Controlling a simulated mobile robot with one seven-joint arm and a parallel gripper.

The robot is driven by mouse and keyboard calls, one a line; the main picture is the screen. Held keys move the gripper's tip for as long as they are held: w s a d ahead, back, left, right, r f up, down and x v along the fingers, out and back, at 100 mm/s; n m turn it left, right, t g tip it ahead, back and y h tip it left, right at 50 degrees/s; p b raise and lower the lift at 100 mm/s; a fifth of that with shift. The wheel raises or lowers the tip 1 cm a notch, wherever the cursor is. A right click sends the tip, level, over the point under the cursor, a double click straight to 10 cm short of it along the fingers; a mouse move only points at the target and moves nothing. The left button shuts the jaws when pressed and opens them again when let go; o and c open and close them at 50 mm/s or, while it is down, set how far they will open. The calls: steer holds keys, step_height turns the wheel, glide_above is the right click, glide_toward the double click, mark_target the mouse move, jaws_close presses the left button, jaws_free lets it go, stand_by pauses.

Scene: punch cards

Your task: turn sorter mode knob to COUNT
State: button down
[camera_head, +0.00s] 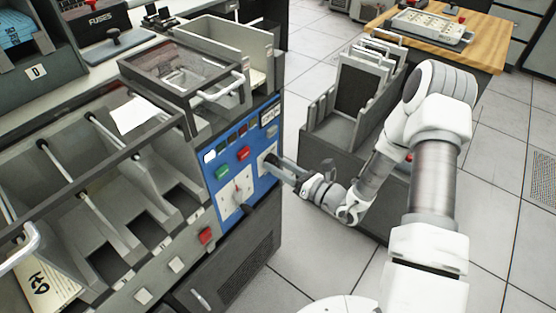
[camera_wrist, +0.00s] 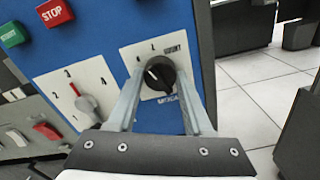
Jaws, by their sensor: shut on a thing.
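The mode knob (camera_wrist: 160,74) is black and round, on a white plate on the sorter's blue panel (camera_wrist: 120,35). The word COUNT shows at the plate's upper right. A light mark on the knob appears to face left or upper left, away from COUNT. My gripper (camera_wrist: 158,78) has a finger on each side of the knob and is shut on it. In the head view, my gripper (camera_head: 276,162) reaches the right part of the blue panel (camera_head: 254,196) from the right and mostly hides the knob.
A second dial (camera_wrist: 86,104) with a numbered scale sits left of the knob; red STOP (camera_wrist: 54,12) and green (camera_wrist: 12,34) buttons are above it. A card rack (camera_head: 318,125) stands right of the sorter (camera_head: 195,135). Floor (camera_head: 300,262) lies open beside the panel.

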steer(key=m+p, duration=0.3)
steer(key=shift+r+m, duration=0.25)
steer(key=shift+m, duration=0.15)
steer(key=m+p, duration=0.2)
steer(key=m, duration=0.1)
steer(key=shift+s+m+p, duration=0.1)
steer(key=shift+m+p, duration=0.2)
steer(key=m+p, duration=0.2)
steer(key=m, duration=0.1)
steer(key=shift+f+m+p, duration=0.1)
steer(key=shift+m+p, duration=0.4)
steer(key=shift+m, duration=1.3)
steer(key=shift+c, duration=1.5)
jaws_free()
